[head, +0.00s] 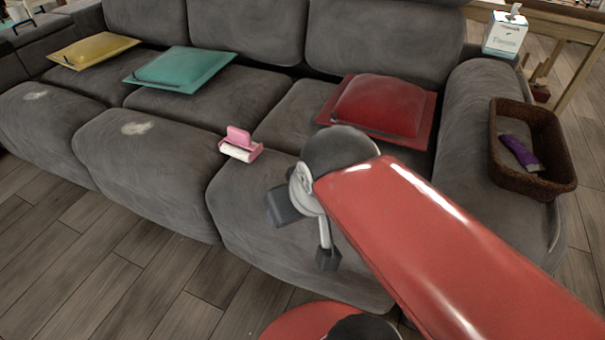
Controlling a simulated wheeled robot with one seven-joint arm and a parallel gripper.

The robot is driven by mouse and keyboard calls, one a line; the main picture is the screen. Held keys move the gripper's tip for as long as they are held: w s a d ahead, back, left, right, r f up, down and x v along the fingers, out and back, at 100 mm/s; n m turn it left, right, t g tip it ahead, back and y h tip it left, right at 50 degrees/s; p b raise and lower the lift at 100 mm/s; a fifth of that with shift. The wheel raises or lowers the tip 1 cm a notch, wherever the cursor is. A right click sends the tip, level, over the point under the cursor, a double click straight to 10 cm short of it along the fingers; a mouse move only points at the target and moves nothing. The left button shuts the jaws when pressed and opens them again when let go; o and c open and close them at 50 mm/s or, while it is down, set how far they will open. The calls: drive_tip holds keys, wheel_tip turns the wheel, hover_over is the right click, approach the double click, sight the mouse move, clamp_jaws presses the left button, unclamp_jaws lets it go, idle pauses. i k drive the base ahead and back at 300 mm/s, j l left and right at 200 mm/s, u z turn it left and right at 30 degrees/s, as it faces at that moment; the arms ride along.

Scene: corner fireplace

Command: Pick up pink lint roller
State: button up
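The pink lint roller (240,144) lies on the grey sofa seat, left of my gripper. It has a pink handle part standing up at the back and a white roll along its front. My gripper (303,238) is over the right seat cushion, to the right of and nearer than the lint roller, and not touching it. Its two dark fingertips are spread apart with nothing between them.
The grey sofa (150,165) carries yellow (95,50), teal (182,69) and red (380,104) cushions. A brown basket (560,165) with a purple item (520,152) sits on the right armrest. A tissue box (505,34) stands behind. Wood floor (90,265) lies clear in front.

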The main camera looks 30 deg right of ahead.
sight(237, 144)
drive_tip(key=i+j, duration=0.15)
drive_tip(key=j, duration=0.2)
drive_tip(key=i+j, duration=0.15)
drive_tip(key=j, duration=0.25)
drive_tip(key=i+j+z, duration=0.1)
drive_tip(key=j+z, duration=0.15)
drive_tip(key=z, duration=0.15)
drive_tip(key=j+z, duration=0.25)
drive_tip(key=z, duration=0.2)
drive_tip(key=i+j+z, duration=0.1)
drive_tip(key=j+z, duration=0.3)
drive_tip(key=l+z, duration=0.1)
drive_tip(key=z, duration=0.2)
